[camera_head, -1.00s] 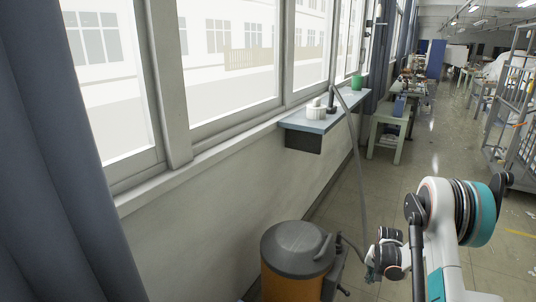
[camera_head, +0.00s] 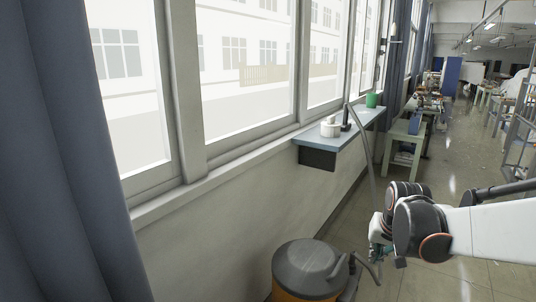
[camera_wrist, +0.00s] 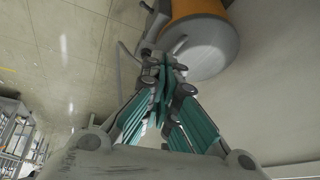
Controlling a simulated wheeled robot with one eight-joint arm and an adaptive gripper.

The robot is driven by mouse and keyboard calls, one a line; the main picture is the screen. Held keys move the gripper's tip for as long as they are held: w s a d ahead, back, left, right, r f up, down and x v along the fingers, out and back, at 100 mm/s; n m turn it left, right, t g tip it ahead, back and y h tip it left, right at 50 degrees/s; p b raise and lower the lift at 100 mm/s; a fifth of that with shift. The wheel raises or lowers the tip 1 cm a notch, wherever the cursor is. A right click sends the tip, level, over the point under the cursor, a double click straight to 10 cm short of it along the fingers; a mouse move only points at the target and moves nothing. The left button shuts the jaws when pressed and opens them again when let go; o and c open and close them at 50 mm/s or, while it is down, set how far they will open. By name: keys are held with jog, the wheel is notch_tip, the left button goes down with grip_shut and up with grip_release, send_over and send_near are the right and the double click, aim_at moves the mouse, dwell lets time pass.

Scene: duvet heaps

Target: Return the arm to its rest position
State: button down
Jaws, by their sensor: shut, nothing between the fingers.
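My arm (camera_head: 490,232) reaches in from the right edge of the head view, and its dark wrist joints hang low over the floor. My gripper (camera_head: 379,255) is small and partly hidden behind the wrist there. In the wrist view, my gripper (camera_wrist: 165,72) has its teal fingers drawn together, shut and empty. The fingertips appear in front of the grey-lidded orange drum; I cannot tell the gap between them.
The orange drum with a grey lid (camera_head: 308,266) stands by the wall, left of my gripper; it also shows in the wrist view (camera_wrist: 210,45). A blue shelf (camera_head: 325,146) juts out under the windows. A dark curtain (camera_head: 60,150) hangs at left. The aisle floor (camera_head: 455,170) is open.

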jog(key=s+a+r+n, duration=0.1)
jog(key=s+a, duration=0.2)
jog(key=s, duration=0.4)
jog(key=s+a+r+n+t, duration=0.1)
jog(key=s+a+r, duration=0.1)
jog(key=s, duration=0.6)
jog(key=s+a+r+n+t, duration=0.1)
jog(key=s+a, duration=0.3)
jog(key=s, duration=0.4)
jog(key=shift+s+r+n+y, duration=0.25)
jog(key=shift+r+n+y, duration=0.05)
jog(key=shift+r+n, duration=0.2)
jog(key=shift+a, duration=0.1)
